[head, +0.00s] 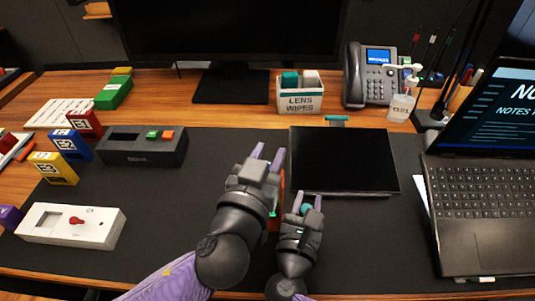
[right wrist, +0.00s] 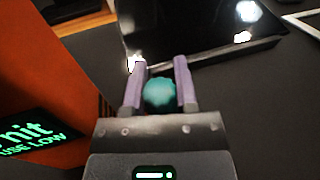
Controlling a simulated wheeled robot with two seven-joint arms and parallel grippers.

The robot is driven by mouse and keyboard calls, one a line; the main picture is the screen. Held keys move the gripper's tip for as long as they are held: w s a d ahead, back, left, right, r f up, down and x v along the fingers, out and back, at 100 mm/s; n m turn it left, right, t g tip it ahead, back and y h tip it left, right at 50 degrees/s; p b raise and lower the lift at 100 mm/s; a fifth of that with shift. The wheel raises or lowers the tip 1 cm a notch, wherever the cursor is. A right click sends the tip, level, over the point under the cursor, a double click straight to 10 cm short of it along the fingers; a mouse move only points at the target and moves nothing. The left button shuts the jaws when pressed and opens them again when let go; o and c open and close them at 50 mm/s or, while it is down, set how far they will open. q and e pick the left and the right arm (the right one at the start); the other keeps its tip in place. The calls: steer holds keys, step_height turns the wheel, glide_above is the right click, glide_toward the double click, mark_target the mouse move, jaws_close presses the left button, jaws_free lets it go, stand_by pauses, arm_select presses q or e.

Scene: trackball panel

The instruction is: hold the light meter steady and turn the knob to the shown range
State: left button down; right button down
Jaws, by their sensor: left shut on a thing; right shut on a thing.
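The light meter is an orange box (head: 281,196), mostly hidden behind my left gripper in the head view. In the right wrist view its orange body (right wrist: 62,55) fills the left side, with a dark display (right wrist: 38,137) in green letters, partly cut off, reading "nit" and "USE LOW". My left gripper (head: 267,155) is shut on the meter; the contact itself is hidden. The teal knob (right wrist: 160,95) sits between the two purple fingers of my right gripper (right wrist: 157,72), which is shut on it. The knob (head: 307,209) also shows between the fingertips in the head view.
A black flat panel (head: 343,160) lies just beyond my right gripper. A laptop (head: 485,190) stands at right, a grey box (head: 145,148) and a white box with a red knob (head: 95,231) at left. The dark mat (head: 190,195) between is bare.

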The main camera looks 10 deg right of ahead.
arm_select(q)
steer(key=shift+f, duration=0.1)
steer(key=m+g+h, duration=0.4)
steer(key=shift+s+d+h, duration=0.2)
steer(key=shift+h, duration=0.2)
steer(key=m+g+h, duration=0.1)
steer(key=m+g, duration=0.1)
steer(key=m+g+h, duration=0.1)
steer(key=m+g, duration=0.1)
steer(key=g, duration=0.1)
steer(key=m+g+h, duration=0.1)
steer(key=g, duration=0.2)
steer(key=shift+s+d+m, duration=0.2)
steer(key=shift+s+m, duration=0.1)
steer(key=shift+m, duration=0.1)
steer(key=m+g, duration=0.1)
steer(key=g, duration=0.2)
steer(key=m+g, duration=0.2)
steer(key=s+m+g, duration=0.1)
steer(key=m+g, duration=0.1)
steer(key=g, duration=0.1)
steer(key=shift+g, duration=0.3)
steer(key=shift+s+a+m+g+y, duration=0.1)
steer(key=shift+s+m+g+y, duration=0.05)
steer(key=shift+m+g+y, duration=0.9)
steer(key=shift+s+a+m+g+y, duration=0.15)
steer(key=shift+m+g+y, duration=0.5)
steer(key=shift+m+g, duration=0.75)
steer(key=shift+g, duration=0.45)
